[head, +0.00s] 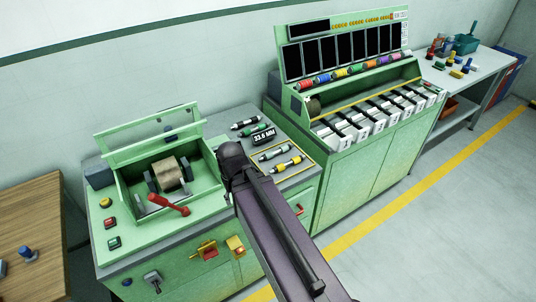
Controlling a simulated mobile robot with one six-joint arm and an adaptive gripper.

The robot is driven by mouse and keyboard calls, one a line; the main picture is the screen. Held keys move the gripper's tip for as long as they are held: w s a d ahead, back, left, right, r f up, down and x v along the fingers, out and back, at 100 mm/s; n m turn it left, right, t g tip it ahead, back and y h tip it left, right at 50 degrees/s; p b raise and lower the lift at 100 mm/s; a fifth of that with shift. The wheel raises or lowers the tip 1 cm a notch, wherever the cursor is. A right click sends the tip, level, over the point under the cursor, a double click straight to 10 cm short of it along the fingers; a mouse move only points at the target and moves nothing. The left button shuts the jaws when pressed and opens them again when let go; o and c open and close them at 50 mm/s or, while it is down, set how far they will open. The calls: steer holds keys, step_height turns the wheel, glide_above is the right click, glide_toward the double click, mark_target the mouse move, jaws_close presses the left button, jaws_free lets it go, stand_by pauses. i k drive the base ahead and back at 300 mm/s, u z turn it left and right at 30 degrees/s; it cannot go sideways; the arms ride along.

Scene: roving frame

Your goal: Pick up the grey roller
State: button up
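A grey roller (274,153) with dark ends lies in the yellow-outlined area on the right of the green machine's top. I cannot make out my gripper's fingers. No roller is seen held.
A green cabinet (362,160) with coloured rolls and white slots stands right. Farther right is a grey table (478,80); at left, a wooden table (30,225). The floor (420,250) at right is clear.

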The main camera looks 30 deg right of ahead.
mark_target(269, 155)
steer(key=u, duration=0.35)
steer(key=k, duration=1)
steer(key=z, duration=0.65)
steer(key=i, duration=1)
steer(key=z, duration=0.1)
